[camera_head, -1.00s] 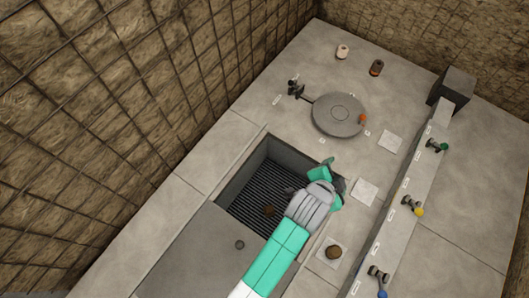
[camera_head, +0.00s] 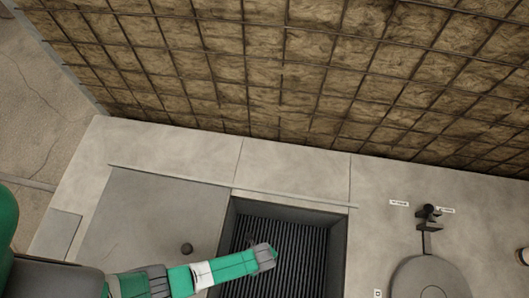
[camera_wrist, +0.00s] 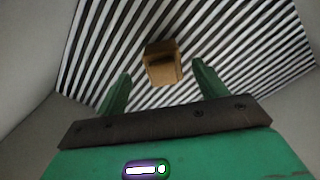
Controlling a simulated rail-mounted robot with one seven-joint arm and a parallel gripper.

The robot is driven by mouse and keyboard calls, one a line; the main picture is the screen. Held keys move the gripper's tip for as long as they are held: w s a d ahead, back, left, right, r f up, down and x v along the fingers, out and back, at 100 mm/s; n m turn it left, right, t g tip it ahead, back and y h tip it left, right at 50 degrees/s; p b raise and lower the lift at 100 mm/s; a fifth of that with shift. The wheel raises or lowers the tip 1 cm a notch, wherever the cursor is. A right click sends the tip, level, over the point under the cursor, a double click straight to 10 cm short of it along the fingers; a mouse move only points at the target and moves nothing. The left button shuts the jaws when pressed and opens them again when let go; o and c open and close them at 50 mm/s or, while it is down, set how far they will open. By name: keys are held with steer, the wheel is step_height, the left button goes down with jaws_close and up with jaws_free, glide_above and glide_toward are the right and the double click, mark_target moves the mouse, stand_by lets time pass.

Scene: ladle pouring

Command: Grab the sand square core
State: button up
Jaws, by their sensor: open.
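The sand square core (camera_wrist: 163,65) is a small brown block lying on the dark slatted grate. In the wrist view it sits beyond and between my two green fingertips. My gripper (camera_wrist: 161,72) is open, with a clear gap on each side of the core. I cannot tell the exact height of the fingers above it. In the head view my arm reaches right over the pit, and the core cannot be made out there.
The grate (camera_head: 300,245) lies at the bottom of a square, walled pit. A round lid (camera_head: 430,278) and a black handle (camera_head: 430,222) are on the right. A mesh-covered wall (camera_head: 300,75) rises behind.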

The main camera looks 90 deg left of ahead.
steer(key=f+b, duration=0.2)
steer(key=f, duration=0.1)
steer(key=f+b, duration=0.2)
steer(key=shift+w+d+f, duration=0.1)
steer(key=shift+w+f, duration=0.1)
steer(key=shift+w, duration=0.2)
steer(key=shift+r, duration=0.15)
steer(key=c, duration=1.2)
step_height(320, 180, up, 10)
steer(key=p, duration=0.6)
steer(key=shift+p, duration=0.4)
